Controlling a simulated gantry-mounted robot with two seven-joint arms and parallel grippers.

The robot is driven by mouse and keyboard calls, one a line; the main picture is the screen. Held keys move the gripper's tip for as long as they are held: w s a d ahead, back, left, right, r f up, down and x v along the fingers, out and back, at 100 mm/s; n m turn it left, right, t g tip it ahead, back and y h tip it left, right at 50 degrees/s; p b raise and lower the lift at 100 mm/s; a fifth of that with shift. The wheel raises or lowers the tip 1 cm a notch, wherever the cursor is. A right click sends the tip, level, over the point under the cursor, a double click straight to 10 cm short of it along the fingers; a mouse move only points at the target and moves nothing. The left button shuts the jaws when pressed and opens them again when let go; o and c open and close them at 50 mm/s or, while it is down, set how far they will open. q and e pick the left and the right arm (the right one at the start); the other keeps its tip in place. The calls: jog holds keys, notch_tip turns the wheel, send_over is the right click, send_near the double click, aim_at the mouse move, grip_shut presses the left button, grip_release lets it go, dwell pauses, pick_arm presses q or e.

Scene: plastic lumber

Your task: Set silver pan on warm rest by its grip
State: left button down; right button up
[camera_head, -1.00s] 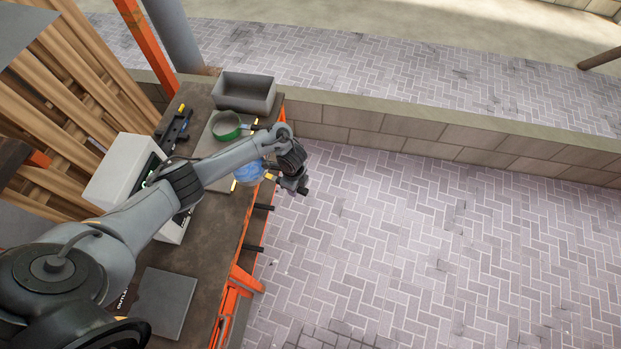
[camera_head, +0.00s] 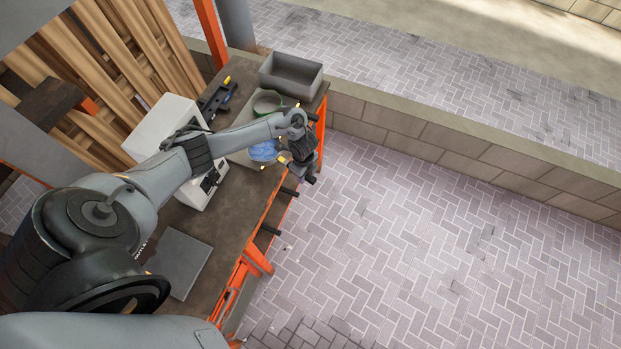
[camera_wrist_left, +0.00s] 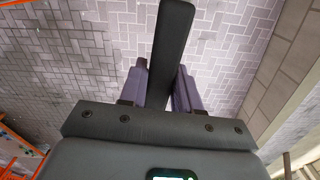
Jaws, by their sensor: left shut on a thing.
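My left gripper (camera_wrist_left: 161,90) is shut on a dark, flat bar, which looks like a grip (camera_wrist_left: 172,45). In the head view my left gripper (camera_head: 305,168) hangs by the table's right edge, beside a blue round piece (camera_head: 263,151). I cannot make out a silver pan body, nor tell which surface is the warm rest. My right gripper is not in view.
A grey open bin (camera_head: 291,78) stands at the table's far end. A white box-shaped device (camera_head: 160,125) stands left of my arm. A dark grey flat plate (camera_head: 178,262) lies on the nearer table. Black pegs (camera_head: 270,229) stick out from the orange-edged right side. Paved floor lies beyond.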

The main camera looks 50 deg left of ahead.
aim_at(280, 158)
pick_arm(q)
jog(key=a, duration=0.1)
jog(key=a+b, duration=0.1)
jog(key=a, duration=0.1)
jog(key=s+a+b, duration=0.1)
jog(key=a, duration=0.1)
jog(key=shift+s+f, duration=0.1)
jog(key=shift+f, duration=0.15)
jog(key=shift+s+a+f+b, duration=0.15)
jog(key=shift+a+b, duration=0.3)
jog(key=shift+a, duration=0.45)
jog(key=shift+s+a+b, duration=0.3)
jog(key=shift+a+b, duration=0.15)
jog(key=shift+a, duration=0.5)
jog(key=shift+s+a+f+b, duration=0.15)
jog(key=shift+a+b, duration=0.3)
jog(key=shift+a, duration=0.45)
jog(key=shift+s+a+f, duration=0.1)
jog(key=shift+a, duration=0.05)
jog(key=shift+f+b, duration=0.9)
jog(key=c, duration=0.7)
grip_release()
jog(key=shift+c, duration=0.2)
jog(key=shift+f, duration=0.1)
